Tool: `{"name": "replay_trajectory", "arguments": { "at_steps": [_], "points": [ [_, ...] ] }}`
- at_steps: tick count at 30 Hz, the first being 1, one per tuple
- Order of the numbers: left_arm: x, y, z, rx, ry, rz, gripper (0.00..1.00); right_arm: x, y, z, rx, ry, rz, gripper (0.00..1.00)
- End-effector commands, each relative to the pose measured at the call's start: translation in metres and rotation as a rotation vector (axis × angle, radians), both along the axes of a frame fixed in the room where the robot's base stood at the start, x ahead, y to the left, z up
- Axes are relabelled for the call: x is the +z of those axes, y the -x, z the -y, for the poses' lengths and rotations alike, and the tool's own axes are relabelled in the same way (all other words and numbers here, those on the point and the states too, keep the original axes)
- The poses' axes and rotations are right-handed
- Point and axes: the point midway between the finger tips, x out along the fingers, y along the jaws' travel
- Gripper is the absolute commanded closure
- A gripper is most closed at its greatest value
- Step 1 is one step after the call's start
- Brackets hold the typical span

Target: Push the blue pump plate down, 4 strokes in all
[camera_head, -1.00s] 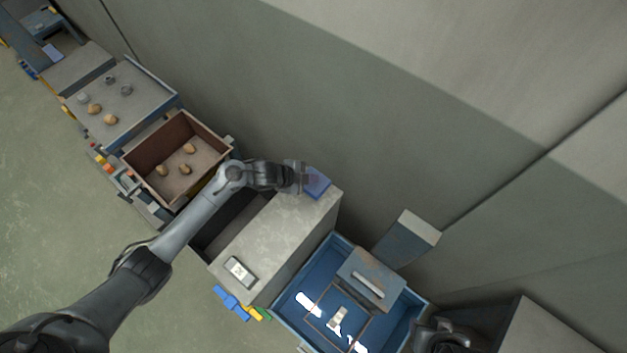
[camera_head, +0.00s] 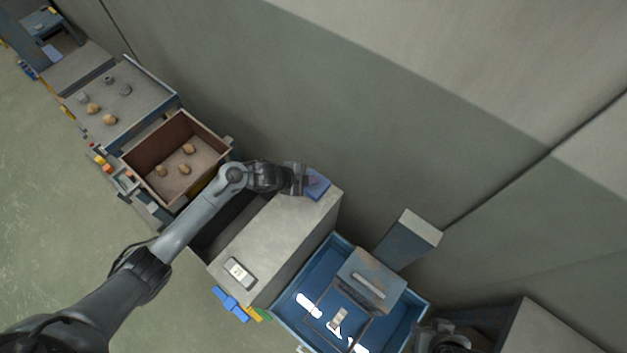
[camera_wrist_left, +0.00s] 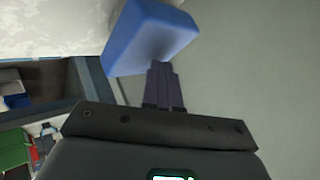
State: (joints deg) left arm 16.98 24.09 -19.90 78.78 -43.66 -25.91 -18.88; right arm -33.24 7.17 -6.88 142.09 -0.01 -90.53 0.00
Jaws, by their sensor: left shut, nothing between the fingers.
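The blue pump plate (camera_head: 319,186) is at the far end of the grey cabinet top, beside the wall. In the left wrist view it is a thick blue block (camera_wrist_left: 150,38). My left gripper (camera_head: 304,180) is at the plate's left side and partly covers it in the head view. Its fingers (camera_wrist_left: 163,85) are shut together and empty, with the tips at the block's lower edge. I cannot tell whether they press on it. My right gripper does not show clearly; only a dark part of my right side is at the lower right.
A small device with a light display (camera_head: 238,271) lies on the cabinet top (camera_head: 270,245). A blue open tank (camera_head: 285,315) stands to the right. A brown bin (camera_head: 150,150) with several tan lumps is to the left. The grey wall (camera_head: 420,120) is close behind the plate.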

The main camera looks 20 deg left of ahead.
Motion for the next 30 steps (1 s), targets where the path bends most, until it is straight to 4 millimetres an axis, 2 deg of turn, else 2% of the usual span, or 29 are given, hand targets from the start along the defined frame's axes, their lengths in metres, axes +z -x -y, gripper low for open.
{"name": "replay_trajectory", "arguments": {
  "at_steps": [30],
  "points": [
    [-0.015,0.001,-0.001,0.001,-0.003,-0.005,1.00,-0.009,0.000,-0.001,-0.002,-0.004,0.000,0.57]
  ]
}}
